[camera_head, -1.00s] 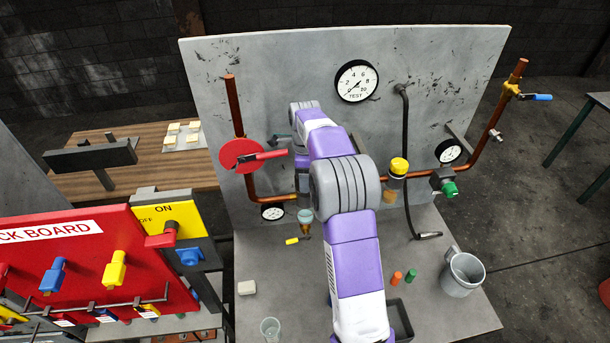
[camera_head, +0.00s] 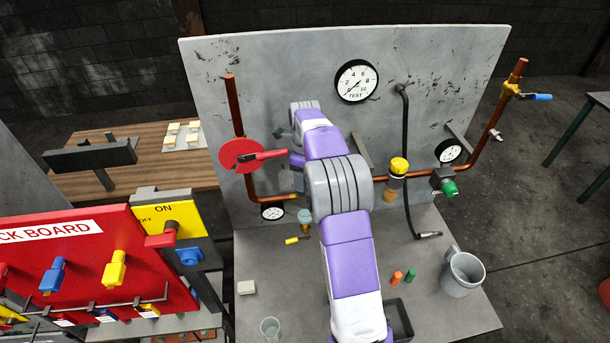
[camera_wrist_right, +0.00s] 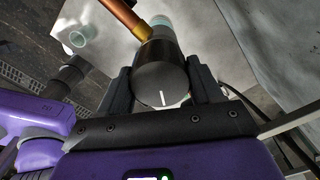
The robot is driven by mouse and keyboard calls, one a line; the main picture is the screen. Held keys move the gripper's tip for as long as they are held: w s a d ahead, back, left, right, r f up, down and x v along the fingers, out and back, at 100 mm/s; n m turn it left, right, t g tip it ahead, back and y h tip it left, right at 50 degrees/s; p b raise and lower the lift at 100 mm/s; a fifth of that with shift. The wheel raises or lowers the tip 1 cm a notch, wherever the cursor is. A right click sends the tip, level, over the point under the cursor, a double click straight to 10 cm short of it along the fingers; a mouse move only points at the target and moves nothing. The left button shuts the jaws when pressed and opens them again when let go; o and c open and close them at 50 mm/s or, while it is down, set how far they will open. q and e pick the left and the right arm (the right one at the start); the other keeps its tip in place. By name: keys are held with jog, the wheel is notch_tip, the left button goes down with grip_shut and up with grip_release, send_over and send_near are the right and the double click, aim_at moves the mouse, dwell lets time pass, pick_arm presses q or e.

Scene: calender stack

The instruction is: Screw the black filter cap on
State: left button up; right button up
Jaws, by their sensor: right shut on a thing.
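The black filter cap (camera_wrist_right: 161,76) is a round black piece with a white line on its face. It sits between the two fingers of my right gripper (camera_wrist_right: 162,90), which is shut on it in the right wrist view. A pale translucent part (camera_wrist_right: 161,20) shows just beyond the cap, and a copper pipe with a brass end (camera_wrist_right: 122,12) reaches its side. I cannot tell how far the cap is seated. My left gripper is not in view.
A grey panel (camera_head: 445,75) carries pipes, a test gauge (camera_head: 356,81), a red valve (camera_head: 240,154) and a yellow-capped filter (camera_head: 398,167). A grey mug (camera_head: 462,275), clear cup (camera_head: 270,329) and small plugs stand on the bench. A red lock board (camera_head: 80,265) is left.

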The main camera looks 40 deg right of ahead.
jog(key=shift+r+m, duration=0.1)
jog(key=shift+m, duration=0.2)
jog(key=shift+w+m, duration=0.1)
jog(key=shift+m, duration=0.9)
jog(key=shift+m, duration=1.1)
jog(key=shift+r+m, duration=0.1)
jog(key=shift+m, duration=1)
